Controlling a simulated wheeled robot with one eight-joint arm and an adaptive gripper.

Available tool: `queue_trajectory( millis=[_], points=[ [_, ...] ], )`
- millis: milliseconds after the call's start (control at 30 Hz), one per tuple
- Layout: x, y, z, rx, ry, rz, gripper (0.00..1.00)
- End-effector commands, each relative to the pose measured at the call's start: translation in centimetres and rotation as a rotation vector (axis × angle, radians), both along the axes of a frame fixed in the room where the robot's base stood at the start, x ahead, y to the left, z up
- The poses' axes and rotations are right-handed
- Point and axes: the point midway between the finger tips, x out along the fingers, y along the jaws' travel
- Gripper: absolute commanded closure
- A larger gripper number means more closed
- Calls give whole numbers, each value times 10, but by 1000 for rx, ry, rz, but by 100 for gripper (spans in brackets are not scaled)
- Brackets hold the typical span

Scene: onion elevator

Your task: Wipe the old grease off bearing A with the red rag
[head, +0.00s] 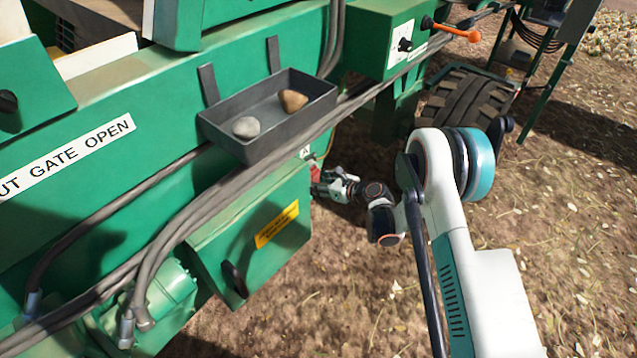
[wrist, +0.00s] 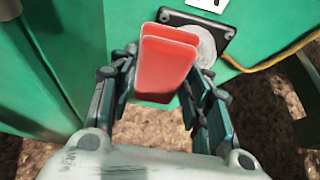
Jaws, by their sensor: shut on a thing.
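My gripper (head: 324,184) is low beside the green machine, under the label A, and is shut on the red rag (wrist: 166,62). In the wrist view the folded rag stands between the two fingers of my gripper (wrist: 160,90). A small part of the rag (head: 315,171) also shows in the head view. Bearing A (wrist: 205,45) is a pale round face on a dark bolted plate, just behind and right of the rag. The rag overlaps part of it. I cannot tell whether they touch, and no grease can be made out.
A grey tray (head: 205,120) with two stones hangs on the machine above my gripper. A green box with a yellow label (head: 277,224) juts out to its left. A yellow cable (wrist: 275,58) runs right of the bearing plate. Open ground lies to the right.

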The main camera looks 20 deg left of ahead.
Motion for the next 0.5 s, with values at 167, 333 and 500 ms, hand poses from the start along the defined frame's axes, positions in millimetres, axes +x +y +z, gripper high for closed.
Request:
queue_trajectory(
  millis=[167,333,500],
  points=[
    [1,3,0,0,0,0,75],
    [2,6,0,0,0,0,75],
    [4,9,0,0,0,0,75]
  ],
)
